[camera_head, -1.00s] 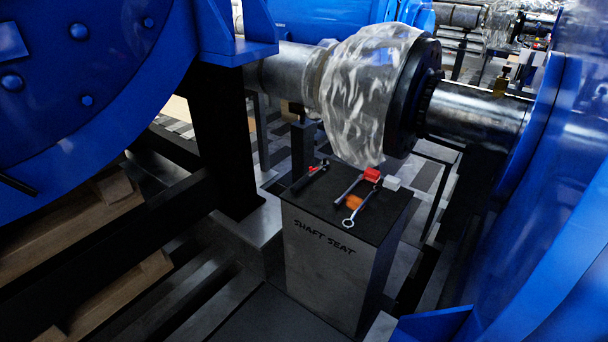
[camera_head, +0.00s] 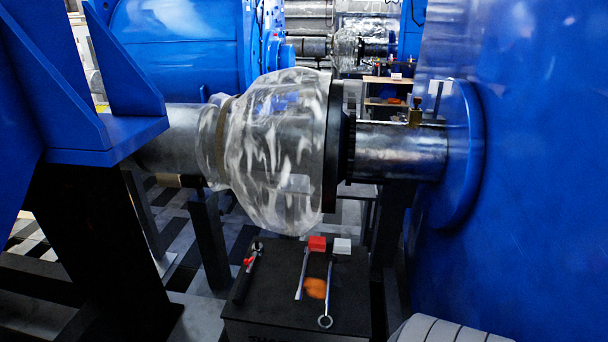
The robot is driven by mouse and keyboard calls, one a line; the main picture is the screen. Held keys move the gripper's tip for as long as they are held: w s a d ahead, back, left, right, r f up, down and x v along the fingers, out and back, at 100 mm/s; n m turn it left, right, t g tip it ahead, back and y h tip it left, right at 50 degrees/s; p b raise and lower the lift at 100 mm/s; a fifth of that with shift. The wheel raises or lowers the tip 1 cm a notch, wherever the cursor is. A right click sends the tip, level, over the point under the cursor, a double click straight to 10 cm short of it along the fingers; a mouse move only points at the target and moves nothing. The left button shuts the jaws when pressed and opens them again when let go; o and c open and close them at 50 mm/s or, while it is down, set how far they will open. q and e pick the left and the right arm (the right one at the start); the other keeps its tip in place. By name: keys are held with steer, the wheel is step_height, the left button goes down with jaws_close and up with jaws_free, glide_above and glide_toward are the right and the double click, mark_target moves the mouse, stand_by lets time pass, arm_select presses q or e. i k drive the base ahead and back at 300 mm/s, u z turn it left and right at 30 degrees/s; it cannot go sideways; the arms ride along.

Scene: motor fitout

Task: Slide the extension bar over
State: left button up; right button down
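Several hand tools lie on the black top of the shaft seat pedestal (camera_head: 282,308), below the wrapped coupling. On the left is a dark, slim tool (camera_head: 244,276) with a red part and a round metal end. In the middle is a thin metal rod (camera_head: 302,275) reaching to a red block (camera_head: 317,243). To its right is a long spanner (camera_head: 328,290) with a ring at its near end, reaching to a white block (camera_head: 342,246). I cannot tell which of these is the extension bar. Neither gripper is in view.
A plastic-wrapped coupling (camera_head: 275,150) and metal shaft (camera_head: 400,150) overhang the pedestal's back. Large blue housings stand left and right (camera_head: 530,190). An orange patch (camera_head: 316,288) lies among the tools. A pale ribbed shape (camera_head: 450,332) shows at the bottom edge.

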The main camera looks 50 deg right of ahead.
mark_target(299, 294)
steer(key=z, duration=0.55)
steer(key=i, duration=0.8)
steer(key=z, duration=0.85)
